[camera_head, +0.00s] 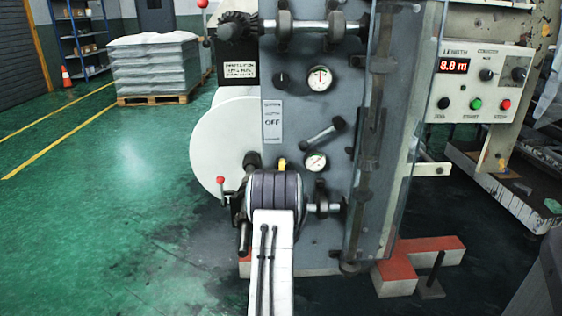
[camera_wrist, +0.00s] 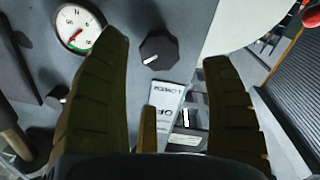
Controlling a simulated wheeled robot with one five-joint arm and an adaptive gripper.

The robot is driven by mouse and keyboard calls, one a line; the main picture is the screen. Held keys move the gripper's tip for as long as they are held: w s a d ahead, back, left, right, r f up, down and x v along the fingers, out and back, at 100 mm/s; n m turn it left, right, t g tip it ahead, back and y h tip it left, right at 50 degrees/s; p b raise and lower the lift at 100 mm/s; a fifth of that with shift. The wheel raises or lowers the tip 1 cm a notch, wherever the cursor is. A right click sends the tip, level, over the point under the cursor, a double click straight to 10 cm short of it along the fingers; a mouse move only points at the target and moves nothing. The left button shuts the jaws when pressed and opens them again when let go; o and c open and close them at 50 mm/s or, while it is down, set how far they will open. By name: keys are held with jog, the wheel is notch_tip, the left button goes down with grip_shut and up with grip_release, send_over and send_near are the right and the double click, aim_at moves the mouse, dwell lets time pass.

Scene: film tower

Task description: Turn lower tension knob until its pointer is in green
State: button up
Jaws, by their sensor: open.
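The lower tension knob (camera_wrist: 158,50) is black with a white pointer mark, which points to the lower left in the wrist view. The lower gauge (camera_wrist: 80,28) beside it has a white face; red and green show on it, but the exact needle reading is unclear. That gauge is also in the head view (camera_head: 316,161), just right of my arm. My gripper (camera_wrist: 165,48) is open and empty, its dark fingers on either side of the knob in the picture. Whether they touch it cannot be told. In the head view my arm hides the lower knob.
The grey panel also bears an upper knob (camera_head: 281,80), an upper gauge (camera_head: 319,79), an OFF sign (camera_head: 272,121) and a lever (camera_head: 324,130). A control box (camera_head: 483,80) is at right. Green floor (camera_head: 120,190) is clear at left, before a loaded pallet (camera_head: 155,98).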

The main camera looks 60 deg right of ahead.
jog(key=shift+w+d+r+m+b, duration=0.1)
jog(key=shift+w+d+m+b, duration=0.55)
jog(key=shift+d+b, duration=0.4)
jog(key=shift+w+d+f+m+b, duration=0.1)
jog(key=shift+w+d+m+b, duration=0.55)
jog(key=shift+d+b, duration=0.4)
jog(key=shift+w+d+r+m+b, duration=0.1)
jog(key=shift+w+d+m+b, duration=0.6)
jog(key=shift+d, duration=0.55)
jog(key=shift+s, duration=0.15)
jog(key=shift+c, duration=0.2)
jog(key=c, duration=1.1)
jog(key=shift+c, duration=0.2)
